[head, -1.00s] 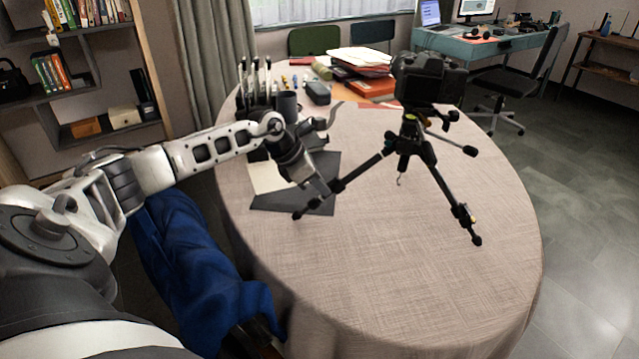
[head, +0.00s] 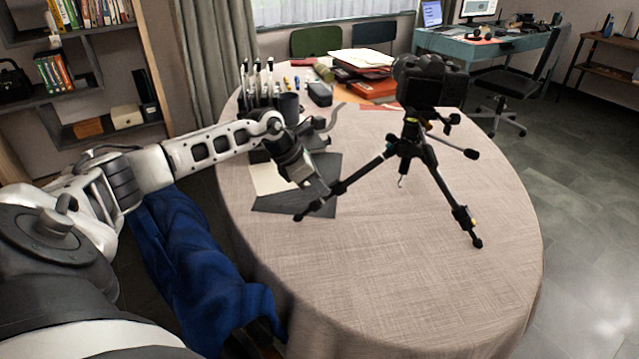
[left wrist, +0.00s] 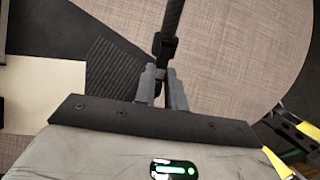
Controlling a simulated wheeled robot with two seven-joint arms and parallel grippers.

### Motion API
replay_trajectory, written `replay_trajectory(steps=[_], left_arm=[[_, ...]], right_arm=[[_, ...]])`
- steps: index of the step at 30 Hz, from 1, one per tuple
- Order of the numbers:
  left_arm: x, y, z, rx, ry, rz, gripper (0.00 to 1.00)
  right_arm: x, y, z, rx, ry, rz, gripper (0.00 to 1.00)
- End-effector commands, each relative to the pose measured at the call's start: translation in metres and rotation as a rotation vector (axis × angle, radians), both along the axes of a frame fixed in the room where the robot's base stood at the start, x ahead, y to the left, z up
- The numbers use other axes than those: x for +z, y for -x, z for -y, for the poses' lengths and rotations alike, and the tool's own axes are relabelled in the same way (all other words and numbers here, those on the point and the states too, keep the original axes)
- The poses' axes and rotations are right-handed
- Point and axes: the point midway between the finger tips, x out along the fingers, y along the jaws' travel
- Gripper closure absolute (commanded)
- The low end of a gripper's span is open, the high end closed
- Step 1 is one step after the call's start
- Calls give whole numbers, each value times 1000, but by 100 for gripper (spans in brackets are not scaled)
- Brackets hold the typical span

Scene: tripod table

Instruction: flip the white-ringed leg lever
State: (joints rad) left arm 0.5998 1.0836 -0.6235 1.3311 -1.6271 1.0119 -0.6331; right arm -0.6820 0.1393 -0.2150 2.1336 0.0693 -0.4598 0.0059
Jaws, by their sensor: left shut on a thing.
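A black tripod (head: 412,150) stands on the table with a camera (head: 430,80) on top. Its left leg reaches down to the left, with a dark clamp (head: 339,187) partway along. My left gripper (head: 324,190) is at this leg, close to the clamp. In the left wrist view, the two grey fingers of my left gripper (left wrist: 162,86) are shut on a small dark part just below the leg clamp (left wrist: 163,46). I take this part to be the leg lever, but the fingers mostly hide it. I cannot make out a white ring. My right gripper is out of view.
Dark and pale sheets (head: 275,182) lie under the gripper. A pen holder, a dark cup (head: 289,104), books and papers (head: 362,62) stand towards the back. The table's front and right (head: 420,290) are clear. A blue cloth (head: 205,265) is at lower left.

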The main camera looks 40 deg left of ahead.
Motion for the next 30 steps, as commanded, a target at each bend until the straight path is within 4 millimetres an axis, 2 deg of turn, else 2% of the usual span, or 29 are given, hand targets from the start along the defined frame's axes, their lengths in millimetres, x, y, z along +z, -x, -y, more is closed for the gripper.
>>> replay_trajectory(steps=[9,30], left_arm=[[12,0,-1,2,1,7,96],[20,-1,-1,3,1,10,96]], right_arm=[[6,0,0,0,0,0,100],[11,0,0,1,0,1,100]])
